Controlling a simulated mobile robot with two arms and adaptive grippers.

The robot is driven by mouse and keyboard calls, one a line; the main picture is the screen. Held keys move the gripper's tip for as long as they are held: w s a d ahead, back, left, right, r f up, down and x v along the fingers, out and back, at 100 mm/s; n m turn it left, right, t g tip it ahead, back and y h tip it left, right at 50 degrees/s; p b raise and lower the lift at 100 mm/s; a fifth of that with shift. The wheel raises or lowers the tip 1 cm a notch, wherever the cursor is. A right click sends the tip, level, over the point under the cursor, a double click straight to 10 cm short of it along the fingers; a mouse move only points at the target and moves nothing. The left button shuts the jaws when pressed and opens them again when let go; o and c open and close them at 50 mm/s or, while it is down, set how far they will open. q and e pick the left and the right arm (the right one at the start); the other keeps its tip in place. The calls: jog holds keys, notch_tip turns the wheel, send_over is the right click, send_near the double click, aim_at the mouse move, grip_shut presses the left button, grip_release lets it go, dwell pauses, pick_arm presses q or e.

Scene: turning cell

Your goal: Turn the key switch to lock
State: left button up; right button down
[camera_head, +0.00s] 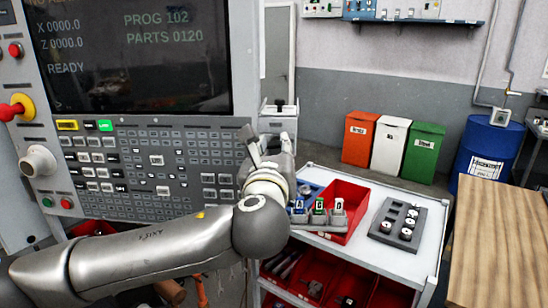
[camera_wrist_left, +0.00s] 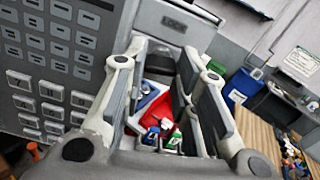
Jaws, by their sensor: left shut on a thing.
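The word LOCK (camera_wrist_left: 173,23) shows on a grey plate just beyond the fingers in the left wrist view. My left gripper (camera_head: 270,146) is at the right edge of the control panel (camera_head: 150,170). Its fingers also show in the left wrist view (camera_wrist_left: 160,62), on both sides of a grey part below the plate. It is shut on what seems to be the key switch. The key itself is largely hidden by the fingers, and I cannot tell its angle. My right gripper is not in view.
A white cart (camera_head: 385,255) with a red bin (camera_head: 352,196) and a grey tray of parts (camera_head: 382,226) stands right of my left arm. A blue barrel (camera_head: 488,155) and a wooden table (camera_head: 495,240) are farther right. Red, white and green bins line the wall.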

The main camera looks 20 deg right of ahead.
pick_arm(q)
jog(key=n+b, duration=0.4)
jog(key=n, duration=0.3)
jog(key=shift+d+f+b, duration=0.1)
jog(key=shift+f+b, duration=0.05)
jog(key=shift+b, duration=0.25)
jog(key=n+b, duration=0.2)
jog(key=n, duration=0.2)
jog(key=shift+n, duration=0.4)
jog(key=shift+r+n+b, duration=0.2)
jog(key=shift+n+b, duration=0.45)
jog(key=shift+n, duration=1.25)
jog(key=o, duration=1)
